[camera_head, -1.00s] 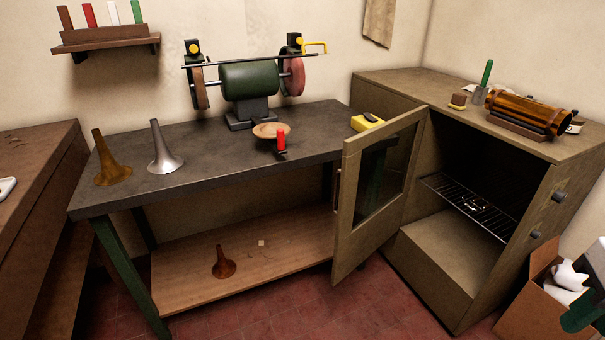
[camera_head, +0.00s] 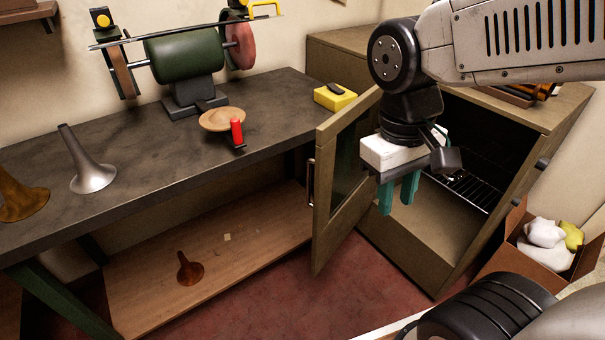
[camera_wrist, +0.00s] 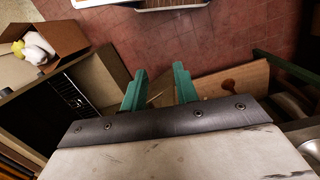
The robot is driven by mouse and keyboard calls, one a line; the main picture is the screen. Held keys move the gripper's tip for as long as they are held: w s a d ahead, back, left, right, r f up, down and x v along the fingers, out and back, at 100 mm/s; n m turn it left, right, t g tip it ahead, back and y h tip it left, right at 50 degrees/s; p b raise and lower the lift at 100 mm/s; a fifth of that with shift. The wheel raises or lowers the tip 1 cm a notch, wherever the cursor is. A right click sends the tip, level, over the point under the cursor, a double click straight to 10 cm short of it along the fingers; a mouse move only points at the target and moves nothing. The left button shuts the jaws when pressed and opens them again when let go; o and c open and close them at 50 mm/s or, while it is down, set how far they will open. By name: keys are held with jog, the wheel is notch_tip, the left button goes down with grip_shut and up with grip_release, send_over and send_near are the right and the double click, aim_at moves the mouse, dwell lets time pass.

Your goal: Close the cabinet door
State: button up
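The cabinet (camera_head: 408,242) is olive-brown and stands at the right of the head view, with a wire rack (camera_head: 468,188) inside. Its door (camera_head: 324,226), framed around a glass pane, stands wide open, swung out toward the workbench. A metal handle (camera_head: 311,183) shows on the door's left side. My gripper (camera_head: 398,196), with green fingers, hangs in front of the cabinet opening, to the right of the door. In the wrist view my gripper (camera_wrist: 160,88) has its fingers apart with nothing seen between them. I cannot tell whether it touches the door.
The workbench (camera_head: 120,160) carries a grinder (camera_head: 185,55), a silver horn bell (camera_head: 92,172), a wooden dish (camera_head: 222,119) and a yellow block (camera_head: 335,97). A cardboard box (camera_head: 530,258) with rags stands right of the cabinet. Red floor (camera_head: 275,290) lies clear before the door.

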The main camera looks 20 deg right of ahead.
jog(key=w+a+f+n+t+h, duration=0.3)
jog(key=w+f+n+h, duration=0.2)
jog(key=w+f+n, duration=0.4)
jog(key=w+a+f+n+t+h, duration=0.3)
jog(key=w+f+n+h, duration=0.2)
jog(key=w+f, duration=0.5)
jog(key=w+a+f+n+t+h, duration=0.25)
jog(key=w+f+n+h, duration=0.35)
jog(key=w, duration=0.6)
jog(key=w+d+n, duration=0.1)
jog(key=w+d, duration=0.2)
jog(key=d, duration=0.3)
jog(key=shift+w+d, duration=0.2)
jog(key=shift+w, duration=0.2)
jog(key=shift+c, duration=0.3)
grip_shut()
